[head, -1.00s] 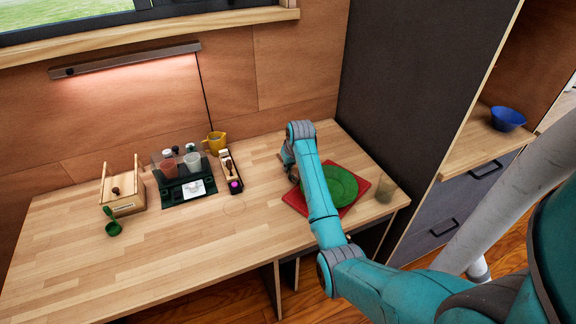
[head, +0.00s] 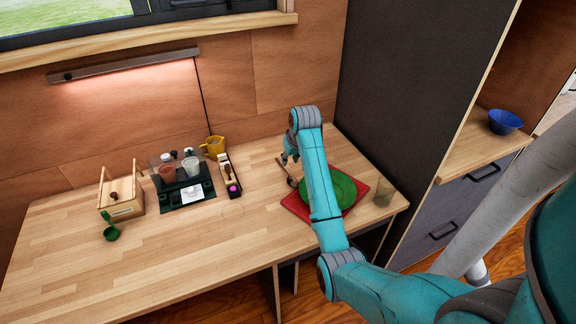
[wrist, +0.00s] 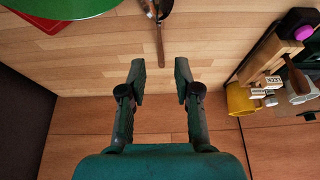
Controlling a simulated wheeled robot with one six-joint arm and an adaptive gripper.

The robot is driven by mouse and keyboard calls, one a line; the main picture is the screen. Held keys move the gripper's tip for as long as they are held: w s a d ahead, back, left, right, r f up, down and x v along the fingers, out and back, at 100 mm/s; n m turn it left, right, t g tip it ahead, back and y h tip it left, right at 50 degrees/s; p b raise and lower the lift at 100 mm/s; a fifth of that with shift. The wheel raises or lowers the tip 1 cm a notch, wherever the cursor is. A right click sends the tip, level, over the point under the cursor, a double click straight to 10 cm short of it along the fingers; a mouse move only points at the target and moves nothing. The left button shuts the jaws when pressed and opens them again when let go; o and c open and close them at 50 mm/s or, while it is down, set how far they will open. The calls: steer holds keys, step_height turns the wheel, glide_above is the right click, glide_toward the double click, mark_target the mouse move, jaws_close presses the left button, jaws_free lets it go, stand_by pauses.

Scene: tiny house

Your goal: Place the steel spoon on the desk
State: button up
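My gripper (wrist: 160,70) is open and empty above the desk (wrist: 85,65). In the head view my gripper (head: 288,157) is partly hidden by my arm, left of the green plate (head: 346,184). A thin utensil with a shiny end, which looks like the steel spoon (wrist: 160,38), lies on the desk. Its handle end points toward the gap between my fingertips, and the fingers do not touch it. Its other end is cut off by the top edge of the wrist view.
The plate sits on a red tray (head: 295,205), with a clear glass (head: 384,193) to its right. A yellow mug (head: 214,146), a narrow box (head: 230,180), a dark tray of jars (head: 187,196), a wooden box (head: 123,196) and a green scoop (head: 111,233) stand left. The desk's front middle is clear.

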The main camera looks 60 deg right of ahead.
steer(key=shift+v, duration=1.8)
